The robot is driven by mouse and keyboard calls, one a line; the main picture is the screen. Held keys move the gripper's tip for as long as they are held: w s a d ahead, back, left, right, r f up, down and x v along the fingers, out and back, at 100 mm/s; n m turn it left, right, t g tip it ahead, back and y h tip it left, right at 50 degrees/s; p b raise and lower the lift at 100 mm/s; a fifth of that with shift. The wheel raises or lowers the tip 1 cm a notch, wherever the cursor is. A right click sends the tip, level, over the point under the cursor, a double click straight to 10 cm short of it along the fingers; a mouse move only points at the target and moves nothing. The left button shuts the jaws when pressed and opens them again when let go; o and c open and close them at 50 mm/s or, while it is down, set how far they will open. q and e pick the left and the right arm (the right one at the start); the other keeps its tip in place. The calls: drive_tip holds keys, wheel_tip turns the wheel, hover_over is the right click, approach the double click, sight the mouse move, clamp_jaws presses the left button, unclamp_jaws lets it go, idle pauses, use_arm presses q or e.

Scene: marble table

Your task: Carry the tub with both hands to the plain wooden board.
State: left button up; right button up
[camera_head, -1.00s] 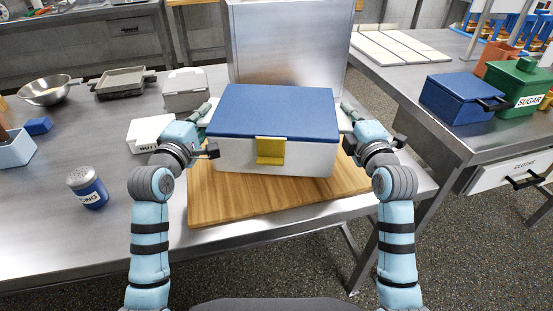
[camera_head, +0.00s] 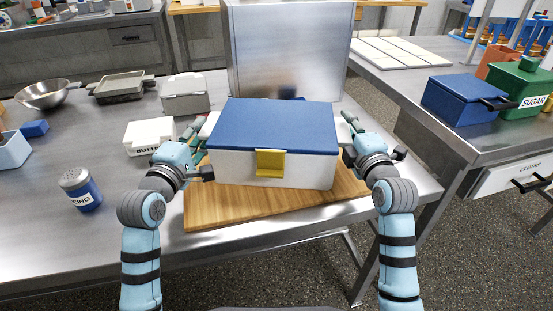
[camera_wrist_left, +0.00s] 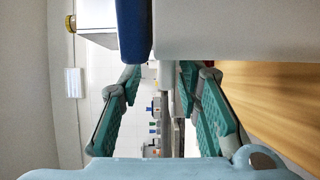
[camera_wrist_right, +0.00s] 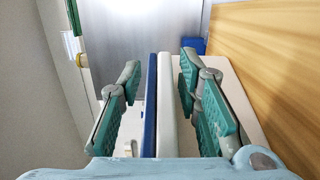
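The tub (camera_head: 230,166) is a white box with a blue lid (camera_head: 275,122) and a yellow latch (camera_head: 270,162). It sits level over the plain wooden board (camera_head: 215,212) and appears to rest on it. My left gripper (camera_head: 195,128) is at the tub's left side, by the white handle there. In the left wrist view its fingers (camera_wrist_left: 160,100) are spread apart, with the tub (camera_wrist_left: 225,35) just ahead. My right gripper (camera_head: 345,125) is at the right side. In the right wrist view its fingers (camera_wrist_right: 165,95) are spread around the tub's edge, not closed on it.
A butter box (camera_head: 150,135), a grey-white container (camera_head: 185,95) and an icing shaker (camera_head: 80,188) stand left of the board. A metal cabinet (camera_head: 290,50) stands behind the tub.

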use_arm(q)
drive_tip(key=v, duration=0.8)
drive_tip(key=shift+s+a, duration=0.15)
drive_tip(key=shift+s, duration=0.15)
use_arm(e)
drive_tip(key=shift+s+r, duration=0.1)
use_arm(q)
drive_tip(key=shift+s, duration=0.3)
use_arm(e)
drive_tip(key=shift+s, duration=0.15)
drive_tip(key=s+d, duration=0.1)
drive_tip(key=s, duration=1)
drive_tip(key=shift+s+d, duration=0.25)
drive_tip(key=shift+d, duration=0.15)
drive_tip(key=shift+d, duration=0.1)
